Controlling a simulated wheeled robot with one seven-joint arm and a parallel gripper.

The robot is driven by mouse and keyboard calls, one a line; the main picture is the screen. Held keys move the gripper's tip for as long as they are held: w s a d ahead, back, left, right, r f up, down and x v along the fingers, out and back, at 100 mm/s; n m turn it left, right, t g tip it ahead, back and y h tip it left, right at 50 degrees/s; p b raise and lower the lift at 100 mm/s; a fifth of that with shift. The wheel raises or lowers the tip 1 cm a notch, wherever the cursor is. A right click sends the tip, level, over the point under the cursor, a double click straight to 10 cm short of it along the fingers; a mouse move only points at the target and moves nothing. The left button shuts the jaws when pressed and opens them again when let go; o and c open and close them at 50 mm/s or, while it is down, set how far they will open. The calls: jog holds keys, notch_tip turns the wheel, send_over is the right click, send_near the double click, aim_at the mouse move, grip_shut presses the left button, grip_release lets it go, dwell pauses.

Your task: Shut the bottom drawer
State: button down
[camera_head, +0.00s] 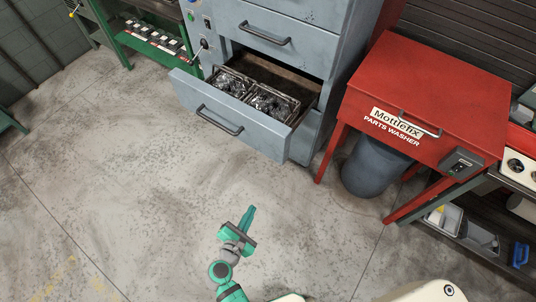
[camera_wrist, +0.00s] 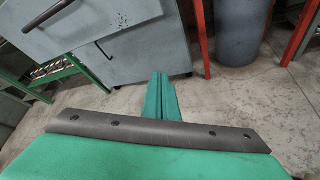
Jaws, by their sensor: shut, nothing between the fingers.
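The bottom drawer (camera_head: 228,118) of the grey-blue cabinet stands pulled well out in the head view. It has a dark bar handle (camera_head: 219,119) on its front, and wire baskets of metal parts (camera_head: 258,95) lie inside. In the wrist view the drawer front (camera_wrist: 65,22) is at the upper left, with part of its handle showing. My gripper (camera_head: 250,209) is green, shut and empty. It is over the open floor in front of the drawer, clearly apart from it. Its closed fingers also show in the wrist view (camera_wrist: 161,78), pointing towards the cabinet base.
A red parts washer (camera_head: 424,95) on red legs stands right of the cabinet, with a grey bin (camera_head: 374,165) under it. A green rack (camera_head: 150,42) stands left of the cabinet. A shelf with trays (camera_head: 478,236) is at the lower right. The concrete floor before the drawer is clear.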

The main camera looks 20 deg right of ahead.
jog(key=w+r+n+h, duration=0.3)
jog(key=w+r+h, duration=0.35)
jog(key=r, duration=0.35)
send_near(273, 148)
jog(key=x, duration=0.6)
jog(key=shift+w+d+f, duration=0.1)
jog(key=shift+d, duration=0.15)
